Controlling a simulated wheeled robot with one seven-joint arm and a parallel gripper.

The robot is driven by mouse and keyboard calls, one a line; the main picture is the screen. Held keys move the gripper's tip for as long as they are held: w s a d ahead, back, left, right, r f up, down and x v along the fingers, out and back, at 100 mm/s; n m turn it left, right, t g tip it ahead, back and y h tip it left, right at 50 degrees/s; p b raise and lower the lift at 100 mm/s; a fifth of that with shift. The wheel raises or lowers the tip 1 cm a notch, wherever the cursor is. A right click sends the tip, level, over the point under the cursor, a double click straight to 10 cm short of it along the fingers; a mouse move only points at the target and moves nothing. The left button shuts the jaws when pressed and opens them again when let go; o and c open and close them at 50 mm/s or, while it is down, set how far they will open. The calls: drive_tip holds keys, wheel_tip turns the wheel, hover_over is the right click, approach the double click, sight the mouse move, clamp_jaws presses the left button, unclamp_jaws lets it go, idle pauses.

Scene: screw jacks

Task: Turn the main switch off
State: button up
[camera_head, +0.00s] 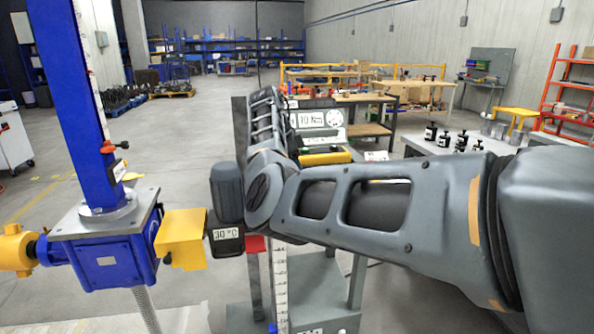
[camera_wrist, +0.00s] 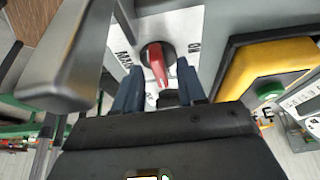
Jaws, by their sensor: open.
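The main switch shows in the wrist view as a red rotary handle (camera_wrist: 158,66) on a dark round base, on a white plate (camera_wrist: 183,28) with black lettering, partly readable as "MAIN". My gripper (camera_wrist: 159,74) is open, with one blue-grey finger on each side of the red handle. I cannot tell whether either finger touches it. In the head view my arm hides the switch and the gripper's fingers.
A yellow box with a green button (camera_wrist: 272,88) sits right of the switch; its yellow top (camera_head: 325,158) shows in the head view. A blue screw jack (camera_head: 110,245) with a yellow cover (camera_head: 181,239) stands left of my arm. A table with black jacks (camera_head: 450,150) stands at right.

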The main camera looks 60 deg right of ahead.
drive_tip(key=b+v, duration=0.1)
drive_tip(key=v, duration=0.6)
drive_tip(key=shift+r, duration=0.35)
drive_tip(key=shift+w+a, duration=0.15)
